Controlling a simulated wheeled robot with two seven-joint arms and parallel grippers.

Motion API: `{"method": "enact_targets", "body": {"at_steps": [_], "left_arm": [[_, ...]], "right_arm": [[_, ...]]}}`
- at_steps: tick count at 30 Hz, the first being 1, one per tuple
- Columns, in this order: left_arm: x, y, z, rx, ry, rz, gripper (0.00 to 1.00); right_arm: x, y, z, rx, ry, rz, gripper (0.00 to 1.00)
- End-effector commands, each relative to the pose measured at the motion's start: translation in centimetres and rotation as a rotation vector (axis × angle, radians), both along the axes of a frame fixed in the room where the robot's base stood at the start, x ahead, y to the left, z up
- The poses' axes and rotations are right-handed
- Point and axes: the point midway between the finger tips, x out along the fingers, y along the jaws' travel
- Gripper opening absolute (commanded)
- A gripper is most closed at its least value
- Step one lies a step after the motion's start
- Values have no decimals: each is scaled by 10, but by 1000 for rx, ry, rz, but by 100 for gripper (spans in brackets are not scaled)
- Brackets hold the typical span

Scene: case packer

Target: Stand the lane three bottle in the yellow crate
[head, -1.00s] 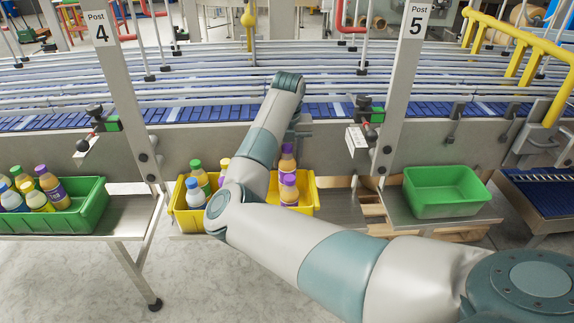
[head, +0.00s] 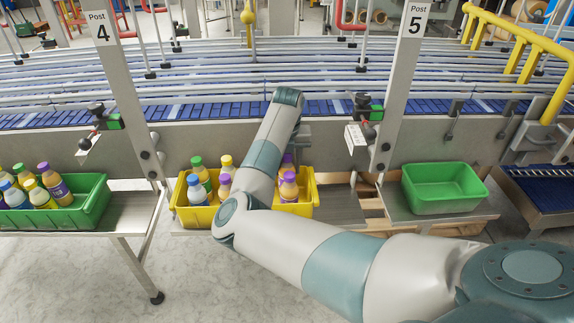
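The yellow crate (head: 183,216) stands on a metal shelf between the Post 4 and Post 5 uprights. In it stand a green-capped bottle (head: 202,178), a white bottle with a blue cap (head: 196,192), a yellow-capped bottle (head: 227,165) and purple-capped bottles. One purple-capped bottle (head: 289,188) is at the crate's right front; another (head: 287,166) is close behind it, partly hidden. My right arm reaches over the crate and hides its middle. A grey part of my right gripper (head: 302,134) shows beside the wrist above the rear purple cap; its fingers are hidden. My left gripper is out of view.
A green crate (head: 92,212) with several bottles is on the left shelf. An empty green crate (head: 444,207) is on the right shelf. The conveyor (head: 200,108) runs behind. Bare shelf (head: 338,206) lies right of the yellow crate.

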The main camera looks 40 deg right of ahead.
Motion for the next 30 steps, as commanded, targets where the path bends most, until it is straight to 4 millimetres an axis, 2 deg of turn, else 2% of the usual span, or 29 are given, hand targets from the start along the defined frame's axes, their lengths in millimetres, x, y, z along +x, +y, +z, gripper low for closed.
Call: {"method": "enact_targets", "body": {"at_steps": [7, 8, 9, 10, 25, 30], "left_arm": [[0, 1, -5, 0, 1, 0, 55], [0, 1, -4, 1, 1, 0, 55], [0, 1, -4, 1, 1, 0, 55], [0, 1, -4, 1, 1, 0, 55], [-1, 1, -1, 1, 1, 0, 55], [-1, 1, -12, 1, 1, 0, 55]], "right_arm": [[0, 0, -4, -1, -1, 0, 12], [0, 0, -3, 0, 0, 0, 47], [0, 0, -3, 0, 0, 0, 57], [0, 0, -3, 0, 0, 0, 61], [0, 0, 2, -1, -1, 0, 61], [-1, 1, 20, -1, -4, -2, 61]]}}
